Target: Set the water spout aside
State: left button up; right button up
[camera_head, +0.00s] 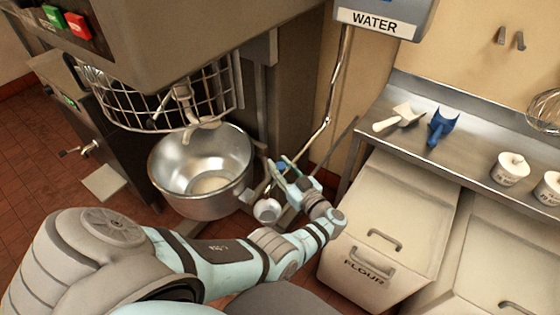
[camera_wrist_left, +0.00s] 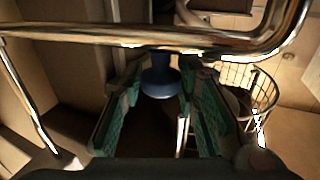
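The chrome water spout (camera_head: 327,118) comes down from the grey box labelled WATER (camera_head: 375,22) and bends toward the mixer's steel bowl (camera_head: 215,188). My left gripper (camera_head: 279,166) is at the spout's lower part, right of the bowl. In the left wrist view, the chrome tube (camera_wrist_left: 120,40) crosses just past my fingertips. A blue knob (camera_wrist_left: 160,82) under the tube sits between the two green fingers (camera_wrist_left: 160,95). The fingers are apart, one on each side of the knob, with little room; firm contact is not clear. My right gripper is not in view.
The mixer's wire guard (camera_head: 165,97) stands above the bowl; it also shows in the left wrist view (camera_wrist_left: 262,90). A flour bin (camera_head: 385,235) stands right of my gripper. The steel counter (camera_head: 465,150) holds a white scoop (camera_head: 402,115), a blue scoop (camera_head: 441,127) and white tubs (camera_head: 511,169).

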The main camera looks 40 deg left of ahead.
pick_arm(q)
jog(key=shift+o, duration=1.4)
jog(key=shift+d, duration=0.1)
jog(key=shift+d+r, duration=0.1)
jog(key=shift+d, duration=0.05)
jog(key=shift+r, duration=0.2)
notch_tip(320, 180, up, 10)
jog(key=shift+f, duration=0.2)
